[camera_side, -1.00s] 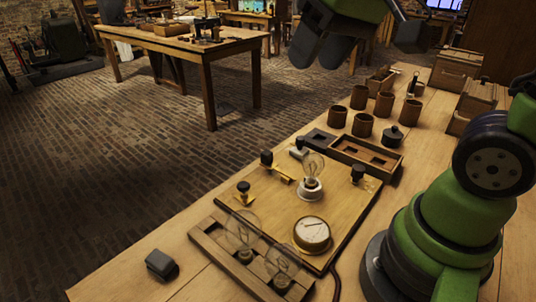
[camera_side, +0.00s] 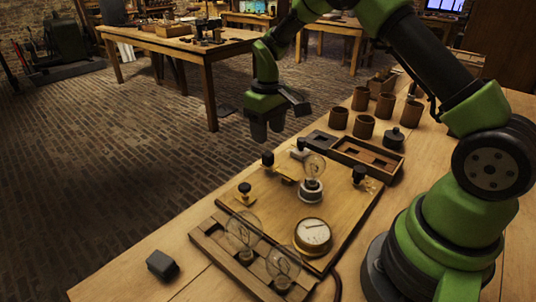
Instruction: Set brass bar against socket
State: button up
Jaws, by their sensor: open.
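My gripper (camera_side: 267,131) is open and empty, pointing down above the far left edge of the bench. It hangs above and behind a black-knobbed terminal (camera_side: 267,160) on the wooden board (camera_side: 285,215). A small brass-coloured piece (camera_side: 287,180), which looks like the brass bar, lies beside that terminal, left of the lamp socket. The socket (camera_side: 310,192) is white, stands upright on the board and carries a clear bulb (camera_side: 314,165). There is a gap between the brass piece and the socket. The piece is too small to make out its exact shape.
A round gauge (camera_side: 312,235) sits in front of the socket. A wooden rack (camera_side: 212,234) with two bulbs lies along the board's front. More black-knobbed terminals stand at left (camera_side: 244,190) and right (camera_side: 359,174). Several brown jars (camera_side: 364,127) stand behind. A dark block (camera_side: 162,264) lies front left.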

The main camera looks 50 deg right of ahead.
aim_at(268, 153)
notch_tip(268, 153, down, 7)
jog(key=shift+f, duration=0.1)
dwell(0.3)
